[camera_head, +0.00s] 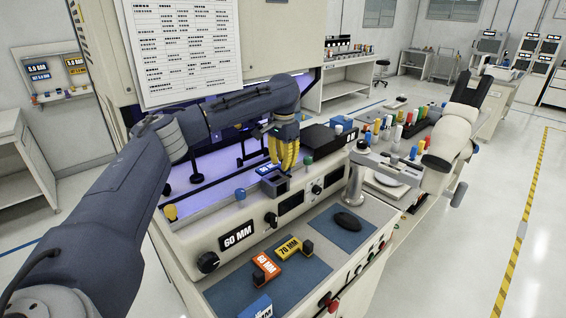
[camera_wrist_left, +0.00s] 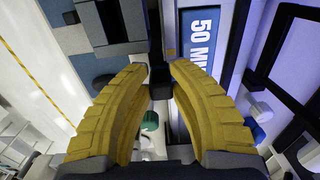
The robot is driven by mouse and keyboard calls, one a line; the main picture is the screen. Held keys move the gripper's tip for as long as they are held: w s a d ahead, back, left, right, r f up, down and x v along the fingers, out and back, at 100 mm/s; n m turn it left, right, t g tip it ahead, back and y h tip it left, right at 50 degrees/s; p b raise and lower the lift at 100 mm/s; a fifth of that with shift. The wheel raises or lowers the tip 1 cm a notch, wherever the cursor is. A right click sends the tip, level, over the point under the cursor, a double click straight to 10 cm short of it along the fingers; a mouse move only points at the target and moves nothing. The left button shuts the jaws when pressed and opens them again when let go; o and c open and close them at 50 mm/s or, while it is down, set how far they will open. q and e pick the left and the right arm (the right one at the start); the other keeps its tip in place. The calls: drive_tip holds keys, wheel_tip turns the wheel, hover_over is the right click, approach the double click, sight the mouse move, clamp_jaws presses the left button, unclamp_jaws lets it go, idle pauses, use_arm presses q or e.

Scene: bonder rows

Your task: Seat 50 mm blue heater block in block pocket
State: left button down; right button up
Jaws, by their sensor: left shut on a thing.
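My left gripper (camera_head: 284,165) has yellow ribbed fingers and points down over the front machine's top. The left wrist view shows its fingertips (camera_wrist_left: 157,78) closed around a dark part between them. A blue face marked 50 M, cut off, belongs to the 50 mm heater block (camera_wrist_left: 199,38) just beyond the fingertips. In the head view the blue block (camera_head: 267,169) shows beside the fingers, at a dark blue-grey pocket housing (camera_head: 275,187). The fingers hide part of it, and I cannot tell how deep it sits.
An orange 60 MM block (camera_head: 266,268) and a yellow 70 MM block (camera_head: 288,247) lie on a blue mat (camera_head: 225,292). Another blue block (camera_head: 257,307) is cut by the bottom edge. Knobs (camera_head: 208,262) line the machine front.

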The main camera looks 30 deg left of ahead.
use_arm(q)
drive_tip(key=shift+f, duration=0.6)
idle(0.3)
drive_tip(key=c, duration=1.1)
unclamp_jaws()
drive_tip(key=shift+c, duration=0.2)
drive_tip(key=shift+r, duration=0.1)
wheel_tip(320, 180, up, 12)
drive_tip(key=shift+d, duration=0.1)
idle(0.6)
